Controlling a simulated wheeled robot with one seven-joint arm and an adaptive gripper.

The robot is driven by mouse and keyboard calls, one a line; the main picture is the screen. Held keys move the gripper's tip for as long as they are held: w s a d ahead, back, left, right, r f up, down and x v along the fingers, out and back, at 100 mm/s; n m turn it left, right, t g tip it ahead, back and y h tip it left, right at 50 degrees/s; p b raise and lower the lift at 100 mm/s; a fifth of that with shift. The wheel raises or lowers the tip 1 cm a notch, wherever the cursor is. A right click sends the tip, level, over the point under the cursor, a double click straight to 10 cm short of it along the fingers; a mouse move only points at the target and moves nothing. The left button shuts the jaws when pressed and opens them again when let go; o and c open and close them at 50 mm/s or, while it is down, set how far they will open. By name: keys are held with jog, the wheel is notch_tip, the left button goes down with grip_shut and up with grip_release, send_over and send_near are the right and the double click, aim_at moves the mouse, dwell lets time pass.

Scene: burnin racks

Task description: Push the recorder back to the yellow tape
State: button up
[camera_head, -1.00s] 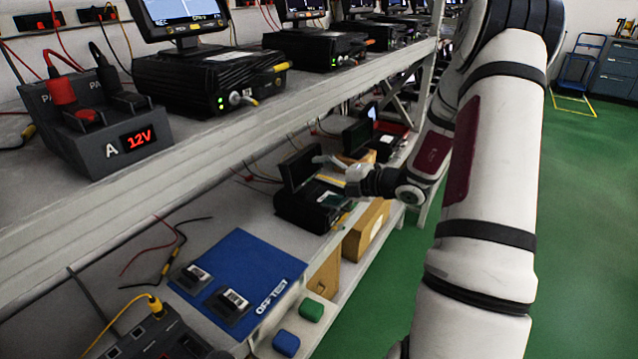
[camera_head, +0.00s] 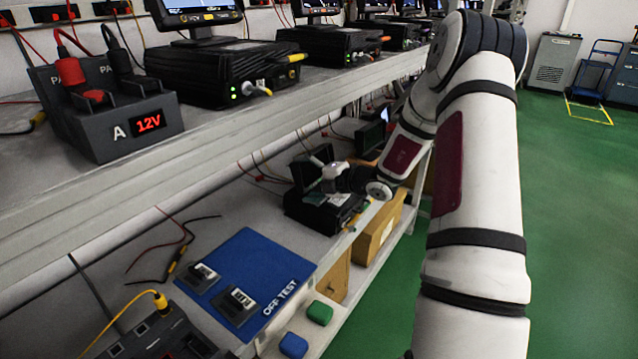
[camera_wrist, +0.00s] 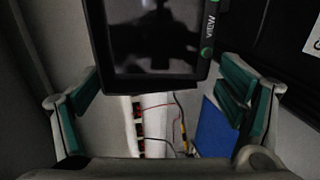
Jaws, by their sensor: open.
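The recorder is a black box (camera_head: 318,213) with an upright dark screen (camera_head: 302,176), on the lower shelf near its front edge. My gripper (camera_head: 322,178) is over the box, close to the screen. In the wrist view the screen (camera_wrist: 155,40) fills the upper middle, with green buttons on its right edge. My gripper's green-padded fingers (camera_wrist: 160,98) are spread wide to either side and hold nothing. Whether a finger touches the recorder cannot be told. A small yellow patch (camera_head: 351,228) shows at the recorder's front right; whether it is the tape is unclear.
A blue OFF TEST mat (camera_head: 262,262) with two small devices lies left of the recorder. Cardboard boxes (camera_head: 378,235) stand below the shelf. The upper shelf (camera_head: 240,135), with several recorders and a 12V supply (camera_head: 120,125), overhangs behind. Another unit (camera_head: 370,138) stands farther along.

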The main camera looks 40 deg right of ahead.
aim_at(296, 178)
jog(key=shift+b+x, duration=0.3)
jog(key=shift+x, duration=1.45)
